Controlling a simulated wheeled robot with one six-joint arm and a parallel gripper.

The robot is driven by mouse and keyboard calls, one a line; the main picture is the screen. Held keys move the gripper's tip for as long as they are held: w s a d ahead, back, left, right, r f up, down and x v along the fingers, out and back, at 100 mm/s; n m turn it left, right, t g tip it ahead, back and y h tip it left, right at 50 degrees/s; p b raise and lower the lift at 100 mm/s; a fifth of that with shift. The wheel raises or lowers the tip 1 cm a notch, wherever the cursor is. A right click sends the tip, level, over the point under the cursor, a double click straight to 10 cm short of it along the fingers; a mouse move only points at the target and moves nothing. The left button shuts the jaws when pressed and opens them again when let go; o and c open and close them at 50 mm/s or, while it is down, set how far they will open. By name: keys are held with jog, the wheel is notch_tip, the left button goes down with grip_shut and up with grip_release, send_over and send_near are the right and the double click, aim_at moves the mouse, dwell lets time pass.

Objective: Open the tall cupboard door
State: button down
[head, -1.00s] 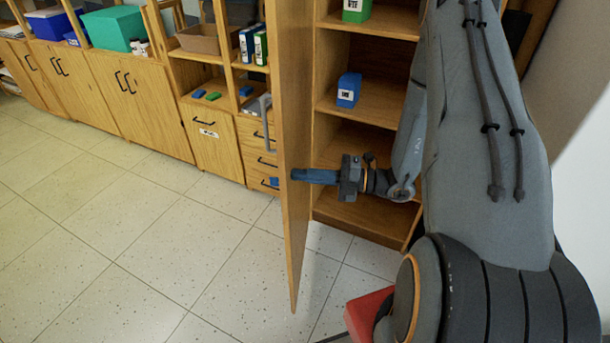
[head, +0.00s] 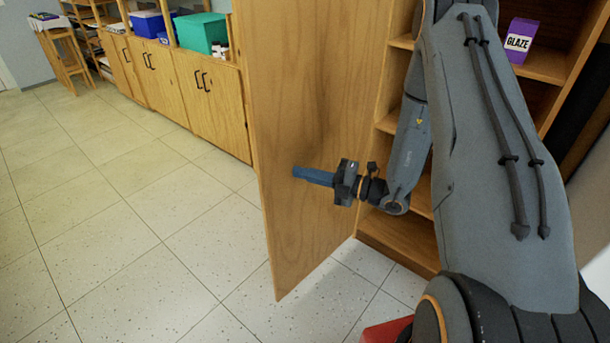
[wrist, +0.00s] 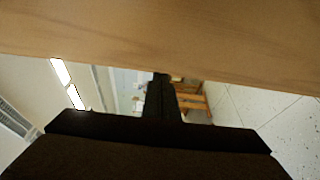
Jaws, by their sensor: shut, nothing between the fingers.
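The tall cupboard door (head: 310,110) stands swung well open, with its inner wooden face towards me. My gripper (head: 296,172) is shut and empty, at the inner side of the door near its lower half. Its blue fingers point left towards the door; I cannot tell whether they touch it. In the wrist view the door (wrist: 160,38) fills the top as a wide wooden band, and my dark gripper (wrist: 162,80) reaches up to its edge. The tall cupboard's shelves (head: 390,250) show behind my arm. The door's handle is hidden.
A purple glaze box (head: 518,40) stands on an upper shelf. Low cupboards (head: 170,80) run along the wall at the left, with a teal box (head: 202,32) and a blue box (head: 147,24) on top. The tiled floor (head: 120,220) left of the door is clear.

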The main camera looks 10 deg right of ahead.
jog(key=shift+s, duration=0.1)
jog(key=s+d+b, duration=0.2)
jog(key=s+d, duration=0.6)
jog(key=s, duration=0.4)
jog(key=s+a+r+n+g+h, duration=0.1)
jog(key=s+a+n+g+h, duration=0.1)
jog(key=s+a+n+g, duration=0.6)
jog(key=s+a+n+g+h, duration=0.2)
jog(key=s+n+g, duration=0.3)
jog(key=n, duration=0.7)
jog(key=w+d+r+n+t+h, duration=0.1)
jog(key=n+h, duration=0.4)
jog(key=n, duration=0.6)
jog(key=w+d+r+n+t+h, duration=0.1)
jog(key=d+r+n+t+h, duration=0.2)
jog(key=n, duration=0.8)
jog(key=d+r+h, duration=0.1)
jog(key=d+h, duration=0.1)
jog(key=h, duration=0.1)
jog(key=shift+n, duration=0.4)
